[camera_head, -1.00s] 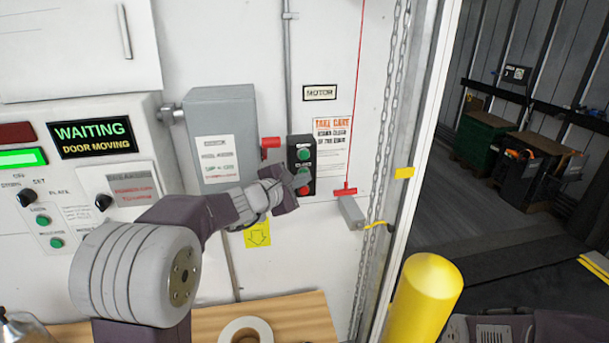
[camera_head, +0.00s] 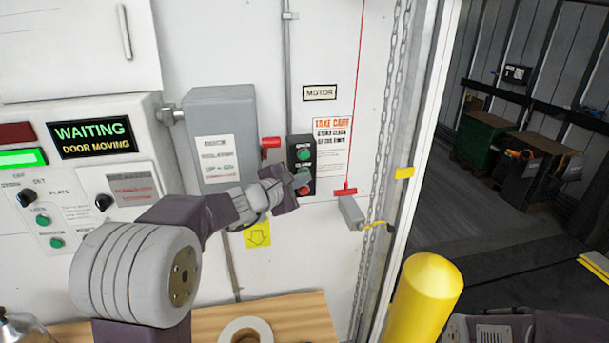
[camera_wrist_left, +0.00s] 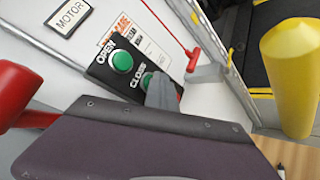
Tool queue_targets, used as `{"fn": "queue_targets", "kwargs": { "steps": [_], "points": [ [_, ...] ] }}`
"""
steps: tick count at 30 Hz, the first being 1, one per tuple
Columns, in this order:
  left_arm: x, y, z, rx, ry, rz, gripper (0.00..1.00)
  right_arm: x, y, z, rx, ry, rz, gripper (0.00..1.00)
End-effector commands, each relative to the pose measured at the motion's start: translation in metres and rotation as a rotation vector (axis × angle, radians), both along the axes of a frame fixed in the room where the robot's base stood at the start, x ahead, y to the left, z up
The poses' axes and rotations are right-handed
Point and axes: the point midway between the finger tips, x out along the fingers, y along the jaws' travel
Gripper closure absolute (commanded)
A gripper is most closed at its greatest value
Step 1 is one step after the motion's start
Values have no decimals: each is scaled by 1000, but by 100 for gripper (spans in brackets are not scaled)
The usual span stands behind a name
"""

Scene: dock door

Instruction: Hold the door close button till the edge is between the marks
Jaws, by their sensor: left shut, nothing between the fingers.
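The black button box (camera_head: 301,150) is on the white wall, right of a grey switch box. In the left wrist view it carries a green OPEN button (camera_wrist_left: 122,61) and, below it, a green CLOSE button (camera_wrist_left: 146,80). My left gripper (camera_head: 300,182) is shut and empty, its tip at the box. In the wrist view the tip (camera_wrist_left: 160,93) overlaps the CLOSE button and hides part of it; I cannot tell how far it is pressed. A yellow mark (camera_head: 404,172) sits on the door frame. I cannot make out the door's edge.
The panel display (camera_head: 93,135) reads "WAITING DOOR MOVING". A red lever (camera_head: 270,143) juts from the grey box (camera_head: 222,130) close to my left wrist. A red pull handle (camera_head: 345,190) hangs right of the buttons. A yellow post (camera_head: 425,300) stands before the doorway.

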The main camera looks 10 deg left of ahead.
Motion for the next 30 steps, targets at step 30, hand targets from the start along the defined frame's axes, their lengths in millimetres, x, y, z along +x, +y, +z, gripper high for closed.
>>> {"fn": "queue_targets", "kwargs": {
  "steps": [30],
  "points": [
    [-11,-5,-3,1,-1,-1,100,0,0,-14,0,0,0,45]
  ]
}}
